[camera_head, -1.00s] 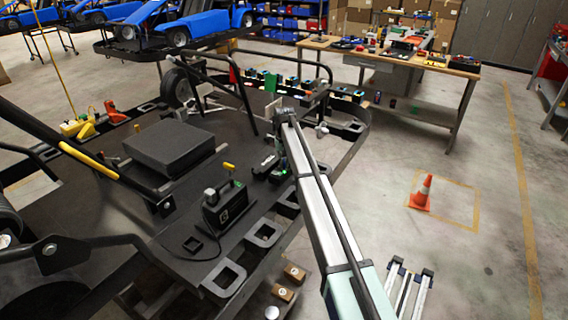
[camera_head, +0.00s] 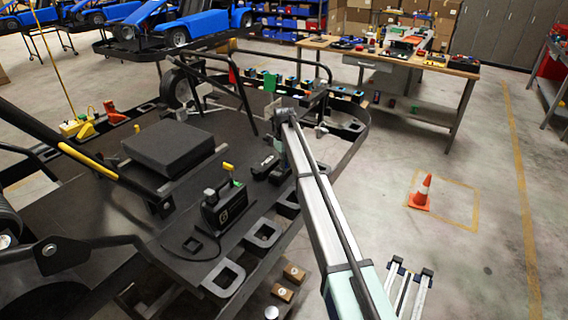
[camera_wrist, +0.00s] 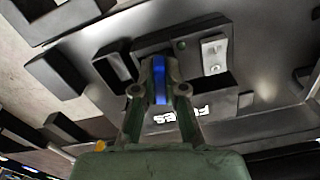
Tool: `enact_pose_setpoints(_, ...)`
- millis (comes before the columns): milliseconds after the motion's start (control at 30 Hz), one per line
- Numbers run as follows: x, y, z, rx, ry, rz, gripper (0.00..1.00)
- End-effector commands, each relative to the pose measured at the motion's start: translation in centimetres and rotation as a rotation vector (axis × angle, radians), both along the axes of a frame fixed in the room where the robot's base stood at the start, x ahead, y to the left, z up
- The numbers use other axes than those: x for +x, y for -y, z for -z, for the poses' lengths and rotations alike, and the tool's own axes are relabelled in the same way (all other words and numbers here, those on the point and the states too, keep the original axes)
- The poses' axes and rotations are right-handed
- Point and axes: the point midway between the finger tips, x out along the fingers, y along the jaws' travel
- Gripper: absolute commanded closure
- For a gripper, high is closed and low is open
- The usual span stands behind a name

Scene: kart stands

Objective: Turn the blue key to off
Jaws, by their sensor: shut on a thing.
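The blue key (camera_wrist: 159,72) shows as a bright blue strip between the fingers of my gripper (camera_wrist: 160,84) in the wrist view. The fingers are closed on it from both sides and hide its edges. The key sits on a dark box (camera_wrist: 183,31) with a small green dot, a light plate with a slot to the right, and white lettering below. In the head view my arm reaches down to the kart's deck, and the key is hidden there. The key's exact angle is hard to tell.
The black kart deck (camera_head: 110,213) carries a black block (camera_head: 167,146) and a black device with a yellow-topped lever (camera_head: 224,207). Open square brackets line its edge. An orange cone (camera_head: 421,192) and a workbench (camera_head: 409,57) stand apart on the floor.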

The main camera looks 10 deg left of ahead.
Motion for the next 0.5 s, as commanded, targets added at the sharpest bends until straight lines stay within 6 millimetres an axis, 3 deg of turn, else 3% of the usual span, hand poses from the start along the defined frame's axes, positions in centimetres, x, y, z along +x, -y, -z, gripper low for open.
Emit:
enact_pose_setpoints(200, 0.1, 0.07, 0.0, 0.0, 0.0, -0.23, 1.0)
enact_pose_setpoints(500, 0.09, 0.08, 0.01, 0.0, 0.0, -0.283, 1.0)
